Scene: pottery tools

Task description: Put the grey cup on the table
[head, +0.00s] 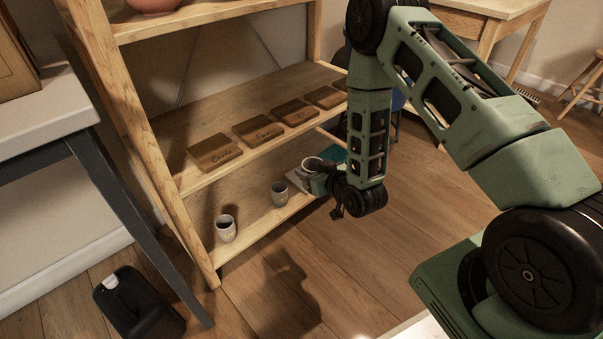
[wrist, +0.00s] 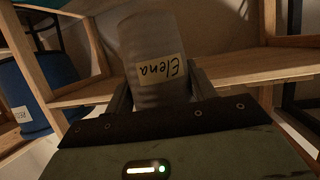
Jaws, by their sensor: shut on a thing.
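My gripper (wrist: 160,95) is shut on a grey cup (wrist: 150,40) with a paper label reading "Elena" in the wrist view. In the head view the held cup (head: 312,163) shows mostly as its pale rim, at the right end of the lower shelf, with my gripper (head: 318,183) partly covering it. I cannot tell whether its base touches the shelf. A wooden table (head: 492,5) stands at the back right, and a table with a pale top and dark legs (head: 45,118) stands at the left.
The wooden shelf unit (head: 165,130) holds several labelled wooden blocks (head: 215,152) on its middle board. Two more cups stand on the lower board, a pale one (head: 226,229) and a grey one (head: 279,194). A black container (head: 140,305) is on the floor. A stool (head: 585,82) stands far right.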

